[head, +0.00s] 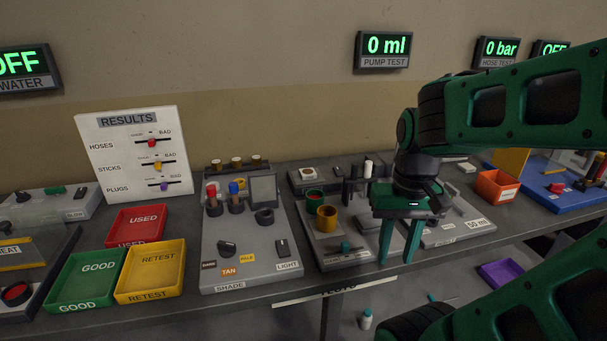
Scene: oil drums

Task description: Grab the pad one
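I cannot tell for sure which item is the pad. A small white square block with a brown round spot (308,173) lies at the back of the middle grey station. A tan cup (326,218) stands on the same station, with a dark cup with a red inside (314,199) behind it. My gripper (397,260) points down over the right part of this station, right of the tan cup. Its two green fingers are apart with nothing visible between them. The gripper and arm hide part of the bench behind them.
Green (85,303), red (138,243) and yellow (152,293) trays sit at left. A shade station (250,275) with bottles stands between them and the middle station. An orange bin (497,187) is at right. A purple tray (501,272) and small bottle (366,320) are lower.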

